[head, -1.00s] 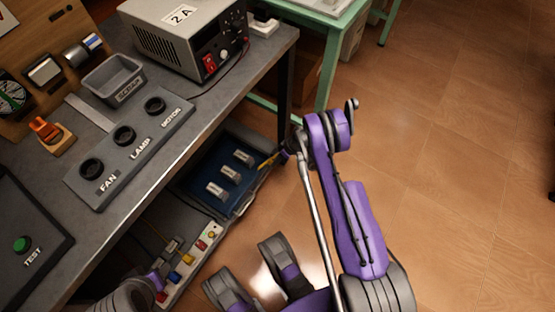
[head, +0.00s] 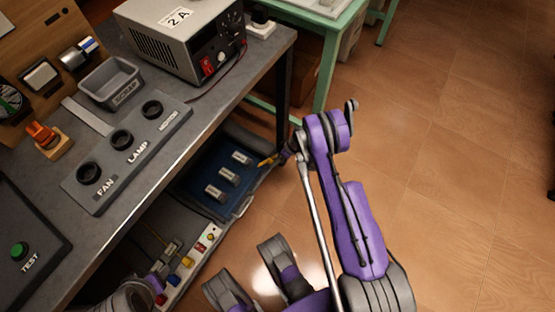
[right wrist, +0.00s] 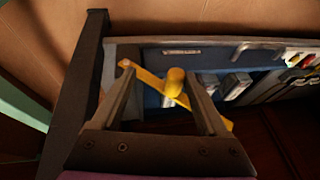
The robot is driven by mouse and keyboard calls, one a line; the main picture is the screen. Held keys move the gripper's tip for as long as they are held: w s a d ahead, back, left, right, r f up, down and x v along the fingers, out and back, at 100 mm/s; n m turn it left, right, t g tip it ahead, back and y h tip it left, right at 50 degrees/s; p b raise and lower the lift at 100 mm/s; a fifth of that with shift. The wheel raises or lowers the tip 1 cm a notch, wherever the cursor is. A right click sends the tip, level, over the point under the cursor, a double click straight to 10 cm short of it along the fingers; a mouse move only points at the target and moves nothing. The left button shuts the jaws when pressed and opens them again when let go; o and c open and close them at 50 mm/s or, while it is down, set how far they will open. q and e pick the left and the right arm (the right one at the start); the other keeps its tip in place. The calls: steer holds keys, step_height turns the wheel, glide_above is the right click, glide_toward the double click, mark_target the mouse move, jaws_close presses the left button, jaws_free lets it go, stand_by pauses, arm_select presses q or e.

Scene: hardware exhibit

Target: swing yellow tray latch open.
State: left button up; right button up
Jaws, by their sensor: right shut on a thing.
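The yellow tray latch (right wrist: 152,82) shows in the right wrist view as a flat bar with a round knob (right wrist: 175,80). My right gripper (right wrist: 160,85) is shut on it, with one finger on each side of the knob. In the head view the latch (head: 266,162) is a small yellow piece at the right end of the blue tray (head: 198,199), and my right gripper (head: 286,154) meets it there.
The grey workbench (head: 235,100) overhangs the tray, and its dark leg (head: 284,85) stands close behind my right gripper. A strip with coloured connectors (head: 190,258) lies near my left gripper. A green table (head: 345,30) stands at the back.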

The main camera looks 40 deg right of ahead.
stand_by(0.4)
steer(key=p+v, duration=0.2)
steer(key=v, duration=0.9)
steer(key=shift+p, duration=0.35)
steer(key=shift+f, duration=0.15)
